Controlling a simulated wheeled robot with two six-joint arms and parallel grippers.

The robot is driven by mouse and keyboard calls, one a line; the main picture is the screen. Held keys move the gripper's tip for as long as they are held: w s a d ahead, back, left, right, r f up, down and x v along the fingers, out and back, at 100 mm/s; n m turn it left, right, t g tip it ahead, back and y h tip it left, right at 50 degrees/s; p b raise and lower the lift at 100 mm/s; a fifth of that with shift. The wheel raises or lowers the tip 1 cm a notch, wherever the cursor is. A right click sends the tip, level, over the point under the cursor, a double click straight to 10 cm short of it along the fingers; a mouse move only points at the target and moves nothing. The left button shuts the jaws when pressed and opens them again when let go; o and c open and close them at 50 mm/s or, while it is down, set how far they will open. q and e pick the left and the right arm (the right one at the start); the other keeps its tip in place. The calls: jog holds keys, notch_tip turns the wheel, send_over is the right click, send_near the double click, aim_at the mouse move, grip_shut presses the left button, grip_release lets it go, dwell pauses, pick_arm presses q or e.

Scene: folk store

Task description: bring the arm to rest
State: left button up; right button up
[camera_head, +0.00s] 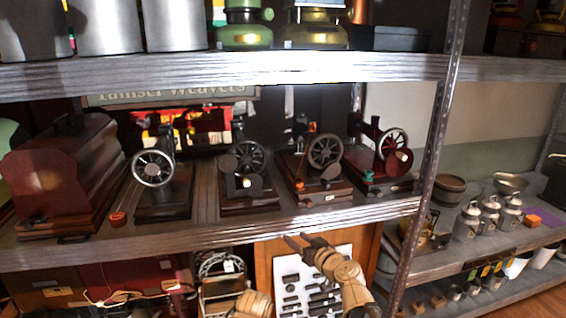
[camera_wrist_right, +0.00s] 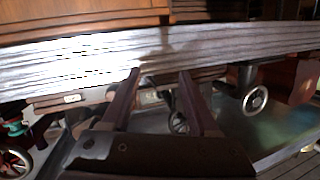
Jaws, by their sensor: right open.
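My right gripper (camera_head: 296,240) is in front of the middle shelf's front edge, near its lower side, with my tan right arm coming up from below. In the right wrist view, its two dark fingers (camera_wrist_right: 160,76) stand apart with nothing between them. A grey shelf edge runs across behind the fingertips; I cannot tell whether they touch it. My left gripper is not in view.
The middle shelf (camera_head: 340,217) bears several old sewing machines (camera_head: 153,168) and a dark red case (camera_head: 65,175). A metal post (camera_head: 432,140) stands to the right of my arm. Floor shows at the lower right.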

jog(key=s+a+f+n+g, duration=0.1)
jog(key=s+a+f+g, duration=0.1)
jog(key=s+f+g, duration=0.5)
jog(key=s+d+f+m+g+h, duration=0.4)
jog(key=s+d+f+g+h, duration=0.3)
jog(key=s+d+f, duration=0.6)
jog(key=s+a+r+n+h, duration=0.1)
jog(key=s+a, duration=0.5)
jog(key=a, duration=0.6)
jog(key=r+n, duration=0.1)
jog(key=n, duration=0.1)
jog(key=shift+s+a+r+n+h, duration=0.2)
jog(key=shift+a+n+h, duration=0.1)
jog(key=shift+a+h, duration=0.1)
